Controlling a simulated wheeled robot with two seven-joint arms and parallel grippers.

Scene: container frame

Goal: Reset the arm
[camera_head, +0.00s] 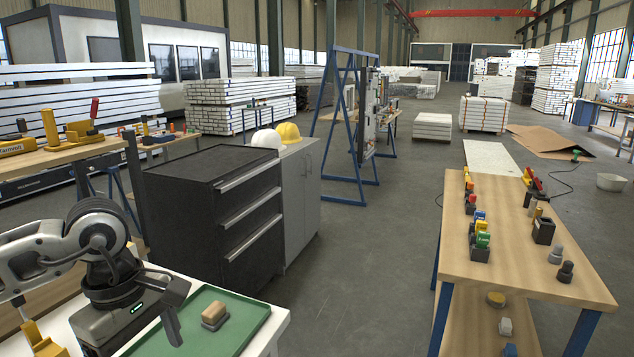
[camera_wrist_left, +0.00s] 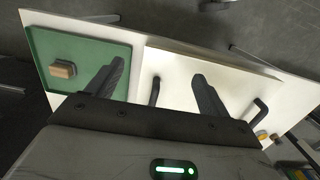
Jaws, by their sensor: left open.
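My left arm comes in from the lower left of the head view. Its gripper (camera_head: 172,318) is at the white table, left of a small block. The block, with a tan top and grey base, lies on a green tray (camera_head: 250,322); the block (camera_head: 215,312) is apart from the fingers. The tray (camera_wrist_left: 92,38) and block (camera_wrist_left: 62,70) also show at the left of the wrist view. My right gripper is not in view.
A black drawer cabinet (camera_head: 215,205) stands behind the tray. A wooden workbench (camera_head: 500,250) with several small items is at the right. Open floor (camera_head: 370,270) lies between.

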